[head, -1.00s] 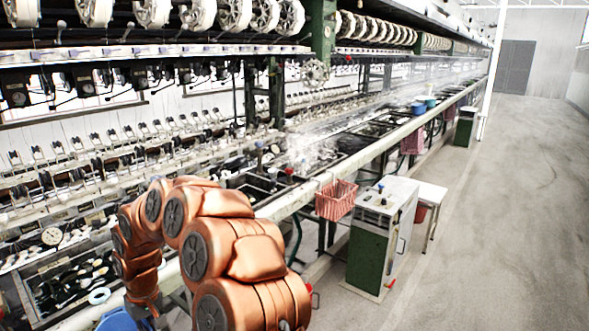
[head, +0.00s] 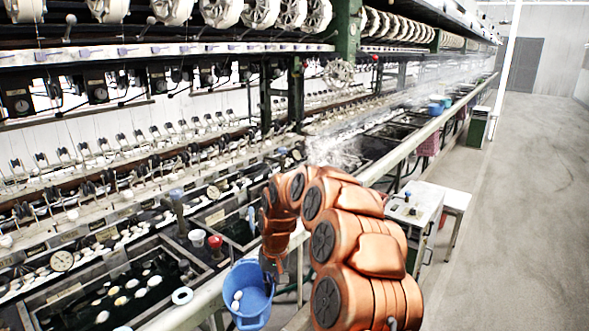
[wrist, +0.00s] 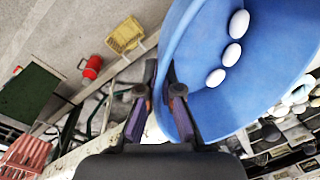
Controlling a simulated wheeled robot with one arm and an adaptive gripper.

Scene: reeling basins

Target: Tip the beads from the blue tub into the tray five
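The blue tub (head: 246,308) hangs from my gripper (head: 274,268) in front of the basin rail in the head view. In the wrist view the tub (wrist: 215,110) fills the upper right, with its wall between the fingertips of my gripper (wrist: 163,75). It is tilted towards the wrist camera, and three white oval pieces (wrist: 232,54) lie in a row inside; some also show in the head view. No small beads can be told apart. Dark basins (head: 125,290) with white ovals floating in them lie left of the tub. I see no label marking tray five.
A pale rail (head: 205,300) runs along the basins, with a white ring (head: 182,296) on it. A red-topped knob (head: 215,243) and a white cup (head: 197,238) stand between basins. The aisle floor (head: 520,230) is clear.

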